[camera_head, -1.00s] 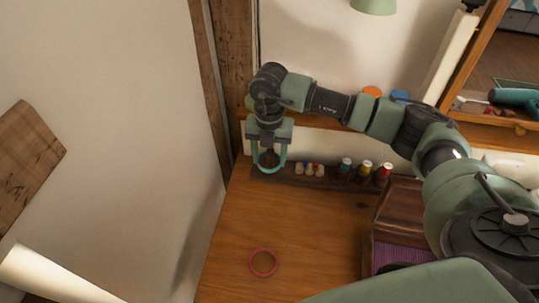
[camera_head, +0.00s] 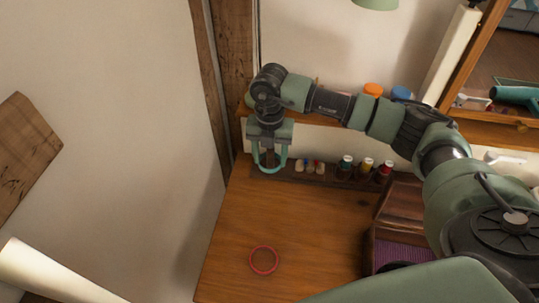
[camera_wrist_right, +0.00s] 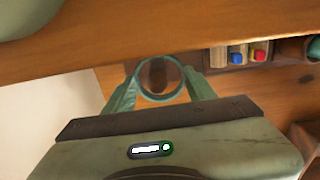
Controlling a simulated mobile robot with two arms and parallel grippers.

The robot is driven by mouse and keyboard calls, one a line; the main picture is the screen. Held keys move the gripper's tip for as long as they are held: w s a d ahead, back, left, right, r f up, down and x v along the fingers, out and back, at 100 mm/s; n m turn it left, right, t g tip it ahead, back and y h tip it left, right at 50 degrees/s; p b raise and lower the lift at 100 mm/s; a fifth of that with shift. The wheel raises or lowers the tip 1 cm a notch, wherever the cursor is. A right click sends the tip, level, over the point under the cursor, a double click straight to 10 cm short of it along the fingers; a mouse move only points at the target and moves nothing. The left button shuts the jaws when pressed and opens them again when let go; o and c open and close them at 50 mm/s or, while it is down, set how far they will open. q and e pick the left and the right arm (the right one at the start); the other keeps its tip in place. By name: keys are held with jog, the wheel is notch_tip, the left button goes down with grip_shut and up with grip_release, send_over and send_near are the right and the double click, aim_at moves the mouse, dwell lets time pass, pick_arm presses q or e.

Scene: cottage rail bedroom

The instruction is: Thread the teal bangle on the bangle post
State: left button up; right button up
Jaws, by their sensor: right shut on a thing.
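My right gripper (camera_head: 270,160) points down at the back left of the wooden desk, shut on the teal bangle (camera_wrist_right: 160,98). In the right wrist view the bangle is a ring between the two fingertips (camera_wrist_right: 160,88). In the head view its lower rim (camera_head: 270,171) shows below the fingers. A dark brown shape, apparently the bangle post (camera_wrist_right: 157,75), shows through the ring. I cannot tell whether the bangle is around the post or only above it. My left gripper is not in view.
A red ring (camera_head: 263,260) lies on the desk (camera_head: 300,220), with clear wood around it. A dark rack (camera_head: 318,177) with small bottles runs along the back to the right. A shelf (camera_head: 325,131) lies behind my right arm. A purple-lined box (camera_head: 400,257) stands at right.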

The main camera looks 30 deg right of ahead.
jog(key=shift+f, duration=0.45)
jog(key=shift+f+b, duration=0.1)
jog(key=shift+b, duration=0.2)
jog(key=shift+w+d+f, duration=0.1)
jog(key=shift+f, duration=0.25)
jog(key=o, duration=1.4)
jog(key=shift+r, duration=0.15)
notch_tip(320, 180, up, 8)
jog(key=shift+f+b, duration=0.2)
jog(key=shift+b, duration=0.3)
